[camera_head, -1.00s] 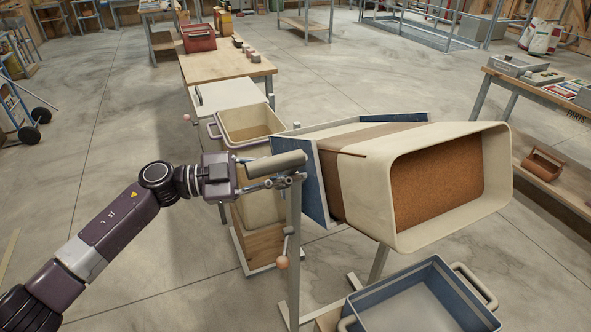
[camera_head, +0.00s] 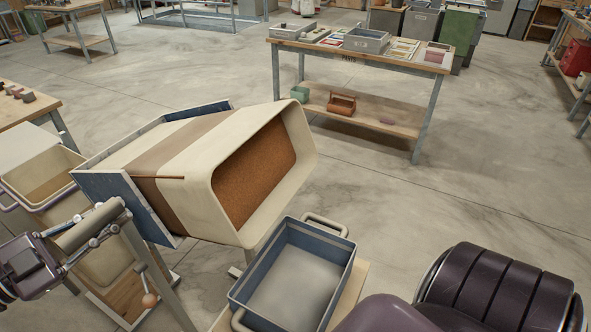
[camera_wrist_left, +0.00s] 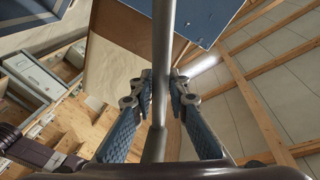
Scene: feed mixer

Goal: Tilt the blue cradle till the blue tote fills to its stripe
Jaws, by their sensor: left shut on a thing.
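The blue cradle (camera_head: 123,207) holds a cream bin (camera_head: 203,211) with a brown band, lying tilted with its mouth to the right. Brown granular feed (camera_head: 255,175) shows inside the mouth. The blue tote (camera_head: 335,290) stands low, below and right of the mouth. My left gripper (camera_head: 92,240) is at the cradle's near left side. In the left wrist view its fingers (camera_wrist_left: 160,100) are shut on a grey metal bar (camera_wrist_left: 162,45). My right gripper is out of view.
A cream tote (camera_head: 40,180) stands at the left, beside the cradle. An orange-knobbed lever (camera_head: 150,300) hangs below my left gripper. A parts table (camera_head: 365,57) with trays stands behind. The floor between the table and the blue tote is clear.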

